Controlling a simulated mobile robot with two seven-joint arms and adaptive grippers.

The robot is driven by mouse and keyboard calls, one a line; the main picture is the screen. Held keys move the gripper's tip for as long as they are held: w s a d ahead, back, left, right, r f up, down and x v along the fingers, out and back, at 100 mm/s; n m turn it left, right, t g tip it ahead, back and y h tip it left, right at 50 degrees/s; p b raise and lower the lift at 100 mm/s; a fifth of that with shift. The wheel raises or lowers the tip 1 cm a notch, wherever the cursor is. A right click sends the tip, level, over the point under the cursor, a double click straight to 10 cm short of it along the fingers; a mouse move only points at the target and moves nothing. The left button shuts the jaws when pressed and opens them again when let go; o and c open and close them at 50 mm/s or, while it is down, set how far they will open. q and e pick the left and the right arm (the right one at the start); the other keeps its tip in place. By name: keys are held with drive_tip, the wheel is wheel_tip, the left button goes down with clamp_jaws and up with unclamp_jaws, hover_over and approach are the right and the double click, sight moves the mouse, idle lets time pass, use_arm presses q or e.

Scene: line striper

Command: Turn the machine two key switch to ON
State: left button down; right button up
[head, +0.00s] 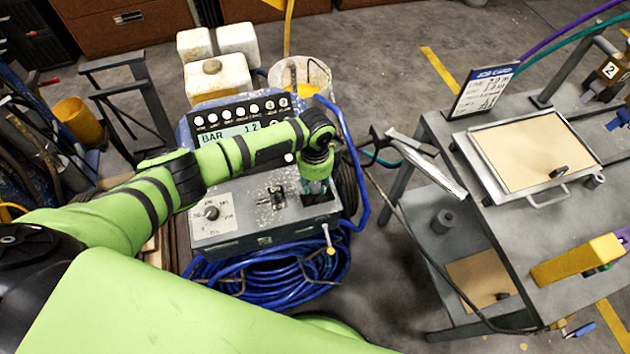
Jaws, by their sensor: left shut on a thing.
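The machine (262,240) stands left of centre, a grey box with a dial (211,212) and a small switch block (277,196) on top. Behind them a dark panel carries a row of round buttons and a lit display (228,133) reading BAR and digits. My left gripper (318,188) points down at the right end of the box top, over a dark recess. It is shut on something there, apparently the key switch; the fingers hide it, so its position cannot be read. My right gripper is not in view.
A blue hose coil (275,285) lies against the machine's front, with a blue tube frame on its right. A grey bench (445,150) stands right, with a framed board (520,155), a sign (484,92) and a yellow tool (575,262). White jugs (217,80) stand behind the machine.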

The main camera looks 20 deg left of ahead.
sight(315, 185)
use_arm(q)
drive_tip(key=shift+s, duration=0.1)
drive_tip(key=c, duration=0.9)
unclamp_jaws()
wheel_tip(315, 185, up, 12)
